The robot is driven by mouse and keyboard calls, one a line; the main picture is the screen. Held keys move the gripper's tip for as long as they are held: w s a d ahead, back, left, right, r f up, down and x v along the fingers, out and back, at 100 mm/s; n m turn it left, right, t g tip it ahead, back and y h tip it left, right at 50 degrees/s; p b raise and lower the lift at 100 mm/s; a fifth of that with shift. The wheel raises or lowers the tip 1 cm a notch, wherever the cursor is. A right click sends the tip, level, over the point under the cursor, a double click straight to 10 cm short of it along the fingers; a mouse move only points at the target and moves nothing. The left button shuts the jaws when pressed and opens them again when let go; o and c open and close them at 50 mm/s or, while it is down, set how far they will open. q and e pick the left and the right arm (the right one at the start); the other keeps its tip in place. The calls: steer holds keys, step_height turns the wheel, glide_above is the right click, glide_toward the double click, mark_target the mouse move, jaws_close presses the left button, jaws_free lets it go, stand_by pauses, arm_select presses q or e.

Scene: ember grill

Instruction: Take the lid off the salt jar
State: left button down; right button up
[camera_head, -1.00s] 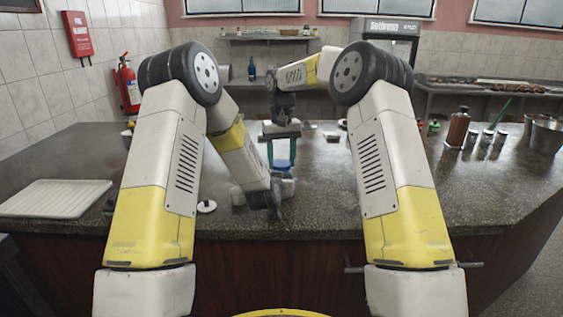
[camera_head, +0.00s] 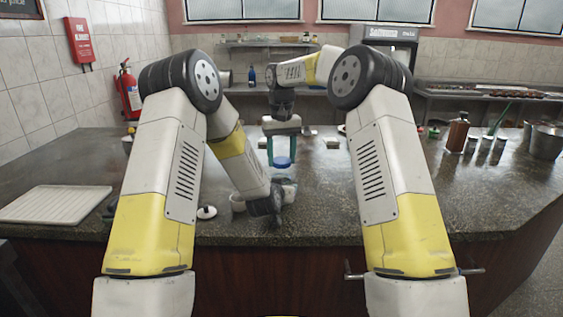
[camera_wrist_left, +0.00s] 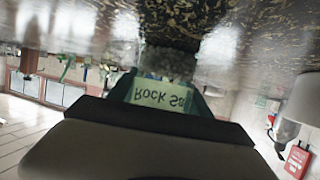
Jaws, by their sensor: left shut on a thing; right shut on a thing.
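The salt jar (camera_wrist_left: 163,94) shows upside down in the left wrist view, with a pale label that reads "Rock Sa". My left gripper (camera_wrist_left: 166,72) is shut on its sides, near the counter. In the head view the jar (camera_head: 287,184) is a small pale shape partly behind my left gripper (camera_head: 281,192). The blue lid (camera_head: 283,162) is between the green fingers of my right gripper (camera_head: 282,157), which is shut on it from above. The lid is over the jar, with a gap of counter showing between them. The jar's mouth is hidden.
A small white bowl (camera_head: 237,202) and a white round piece (camera_head: 207,212) lie left of my left gripper. A white ribbed tray (camera_head: 55,203) is at far left. Bottles and shakers (camera_head: 470,143) and a metal pot (camera_head: 547,140) stand at right. The front right of the counter is clear.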

step_height(320, 180, up, 2)
steer(key=shift+r, duration=0.2)
arm_select(q)
steer(key=shift+c, duration=1.9)
jaws_free()
